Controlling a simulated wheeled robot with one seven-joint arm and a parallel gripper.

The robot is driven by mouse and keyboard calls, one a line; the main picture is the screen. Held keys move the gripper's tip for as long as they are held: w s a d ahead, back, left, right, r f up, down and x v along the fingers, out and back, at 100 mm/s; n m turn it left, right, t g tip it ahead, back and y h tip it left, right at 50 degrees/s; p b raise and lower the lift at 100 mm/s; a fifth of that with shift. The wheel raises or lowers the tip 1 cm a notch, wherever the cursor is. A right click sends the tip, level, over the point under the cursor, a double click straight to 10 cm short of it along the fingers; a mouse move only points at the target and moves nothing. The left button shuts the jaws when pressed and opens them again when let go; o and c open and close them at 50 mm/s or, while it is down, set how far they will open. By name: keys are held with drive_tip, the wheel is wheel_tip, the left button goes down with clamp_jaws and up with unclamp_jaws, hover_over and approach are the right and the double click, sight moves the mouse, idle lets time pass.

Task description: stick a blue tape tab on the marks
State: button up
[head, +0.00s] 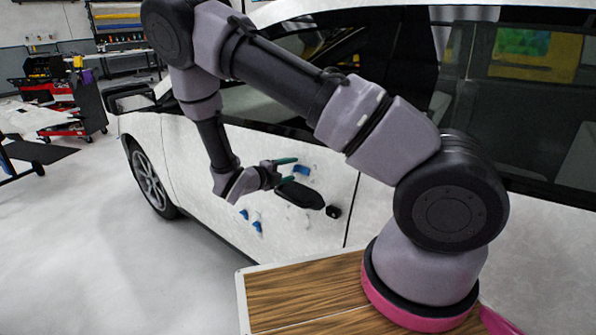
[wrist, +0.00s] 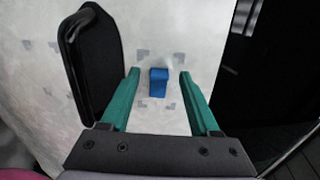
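A blue tape tab (wrist: 158,82) is on the white car door (wrist: 190,30), between my fingers but with a gap on each side. It also shows in the head view (head: 301,170) just past my fingertips. My gripper (wrist: 159,74) has two green fingers, open and empty; it also shows at the door in the head view (head: 291,170). Faint grey marks (wrist: 143,53) are scattered around the tab. Two more blue tabs, an upper one (head: 244,213) and a lower one (head: 257,226), are lower on the door, to the left in the head view.
A long black handle-like part (wrist: 93,60) sticks out close to the left finger. A small black block (head: 333,211) is beside it on the door. A wood-topped surface (head: 300,293) is under my arm base. Open floor (head: 130,270) lies left of the car.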

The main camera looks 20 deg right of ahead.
drive_tip(key=v, duration=1)
drive_tip(key=s+d+r+m+g+y, duration=0.35)
drive_tip(key=d+r+m, duration=0.35)
drive_tip(key=m, duration=0.5)
drive_tip(key=s+d+r+m+g+y, duration=0.3)
drive_tip(key=s+d+r+m+g, duration=0.15)
drive_tip(key=r+m, duration=0.65)
drive_tip(key=s+d+r+m+t+y, duration=0.1)
drive_tip(key=s+r+m+t+y, duration=0.2)
drive_tip(key=r+m, duration=0.5)
drive_tip(key=s+d+r+m+t+y, duration=0.1)
drive_tip(key=s+r+m+t+y, duration=0.2)
drive_tip(key=s+r+m, duration=0.5)
drive_tip(key=m+y, duration=0.1)
drive_tip(key=m, duration=0.7)
drive_tip(key=shift+s+y, duration=0.2)
drive_tip(key=shift+y, duration=0.15)
